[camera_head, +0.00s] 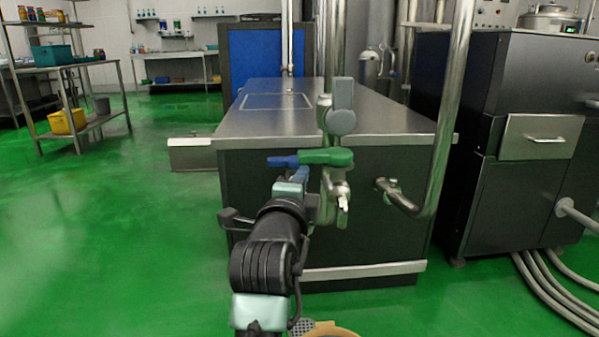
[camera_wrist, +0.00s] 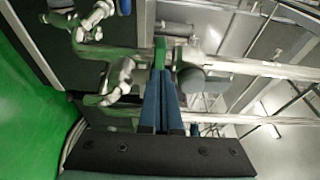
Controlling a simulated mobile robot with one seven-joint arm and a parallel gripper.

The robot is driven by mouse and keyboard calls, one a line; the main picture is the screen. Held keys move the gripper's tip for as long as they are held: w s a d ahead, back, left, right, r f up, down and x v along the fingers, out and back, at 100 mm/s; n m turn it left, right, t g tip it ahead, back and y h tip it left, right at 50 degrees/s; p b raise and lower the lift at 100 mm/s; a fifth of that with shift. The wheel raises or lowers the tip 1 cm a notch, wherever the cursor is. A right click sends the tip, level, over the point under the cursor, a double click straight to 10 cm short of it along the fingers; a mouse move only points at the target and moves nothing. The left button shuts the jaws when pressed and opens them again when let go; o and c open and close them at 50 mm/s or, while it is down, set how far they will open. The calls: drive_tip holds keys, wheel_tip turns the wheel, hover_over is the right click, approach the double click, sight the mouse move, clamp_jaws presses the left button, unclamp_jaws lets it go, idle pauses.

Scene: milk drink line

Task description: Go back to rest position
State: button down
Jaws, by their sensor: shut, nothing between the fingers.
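My gripper (camera_head: 298,172) is in front of the steel pipe valve at the near end of the long metal-topped unit. In the wrist view its two blue fingers (camera_wrist: 161,74) lie together, shut, with nothing seen between them. A green valve handle (camera_head: 327,157) points left from the valve, close to the fingertips. Its green part also shows just beyond the fingertips in the wrist view (camera_wrist: 160,47). I cannot tell whether the fingers touch it. A grey round valve part (camera_head: 341,121) sits above the handle, and a steel spout (camera_head: 342,203) hangs below.
The metal-topped unit (camera_head: 380,117) stands straight ahead. A bent steel pipe (camera_head: 447,130) runs down on its right, beside a dark machine cabinet (camera_head: 478,190). A shelf table with a yellow bin (camera_head: 67,121) stands far left. The green floor (camera_head: 110,235) at left is clear.

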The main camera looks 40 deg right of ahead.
drive_tip(key=s+a+p, duration=0.1)
drive_tip(key=a, duration=0.7)
drive_tip(key=shift+s+a+f+p, duration=0.2)
drive_tip(key=shift+s+a+p, duration=0.05)
drive_tip(key=shift+s+p, duration=0.1)
